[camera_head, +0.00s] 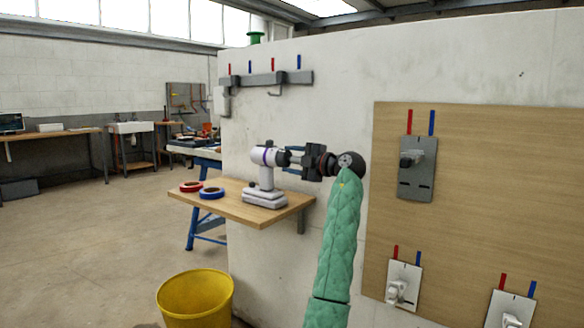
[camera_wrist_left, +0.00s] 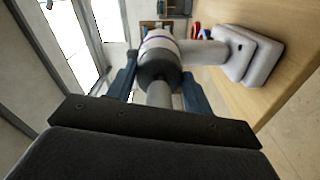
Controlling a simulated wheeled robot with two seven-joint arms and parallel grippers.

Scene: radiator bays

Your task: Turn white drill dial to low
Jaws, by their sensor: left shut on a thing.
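The white drill (camera_head: 263,157) stands upright on its white base on a wooden wall shelf, with its nose to the right. A purple band runs around its body. In the left wrist view, the drill (camera_wrist_left: 188,52) lies ahead with its dark dial collar (camera_wrist_left: 157,62) and a grey nose (camera_wrist_left: 158,95) facing the camera. My left gripper (camera_head: 287,160) reaches in from the right, its blue fingers above and below the drill's nose end. It is shut on the dark dial, with a finger at each side in the wrist view (camera_wrist_left: 160,70). Dial markings cannot be read. My right gripper is not in view.
The wooden shelf (camera_head: 237,206) also bears a red tape roll (camera_head: 191,187) and a blue tape roll (camera_head: 212,193). A yellow bucket (camera_head: 195,298) stands below. A hook rail (camera_head: 265,80) hangs above. A wooden board (camera_head: 480,190) with several fixtures is at right.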

